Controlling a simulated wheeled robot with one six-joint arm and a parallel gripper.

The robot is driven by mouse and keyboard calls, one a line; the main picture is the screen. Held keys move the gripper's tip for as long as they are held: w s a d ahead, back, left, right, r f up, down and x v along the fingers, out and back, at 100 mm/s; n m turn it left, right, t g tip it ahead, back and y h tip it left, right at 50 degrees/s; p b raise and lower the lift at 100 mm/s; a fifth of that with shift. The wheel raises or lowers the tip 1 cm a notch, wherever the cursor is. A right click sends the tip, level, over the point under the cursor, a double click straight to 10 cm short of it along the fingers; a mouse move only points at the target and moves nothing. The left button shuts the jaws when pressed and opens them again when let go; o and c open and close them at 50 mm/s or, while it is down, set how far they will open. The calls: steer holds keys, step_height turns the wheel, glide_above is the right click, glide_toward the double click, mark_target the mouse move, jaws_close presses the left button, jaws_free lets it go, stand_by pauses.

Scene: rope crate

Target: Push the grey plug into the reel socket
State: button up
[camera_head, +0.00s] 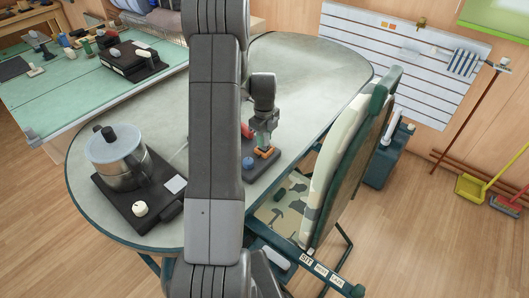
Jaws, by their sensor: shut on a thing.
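My gripper (263,138) points down at the right part of the grey table (320,66), just above a low dark block with coloured parts (256,170). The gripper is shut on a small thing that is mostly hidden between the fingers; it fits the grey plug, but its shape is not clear. The block carries a blue knob (248,162) and an orange part (266,152) right under the fingertips. A red part (248,129) shows behind. I cannot tell which of these is the reel socket, or whether the plug touches it. My arm hides the block's left side.
A steel pot (118,165) stands on a black hot plate (140,218) at the table's left. A padded chair (335,155) stands close at the right edge. A green-topped bench (60,105) with tools is at the back left. The table's far end is clear.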

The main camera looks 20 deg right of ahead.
steer(key=shift+f+b, duration=0.7)
steer(key=shift+f, duration=0.35)
stand_by(0.6)
steer(key=o, duration=1.2)
step_height(320, 180, up, 14)
steer(key=shift+f, duration=0.1)
step_height(320, 180, down, 14)
steer(key=shift+r, duration=0.35)
stand_by(0.3)
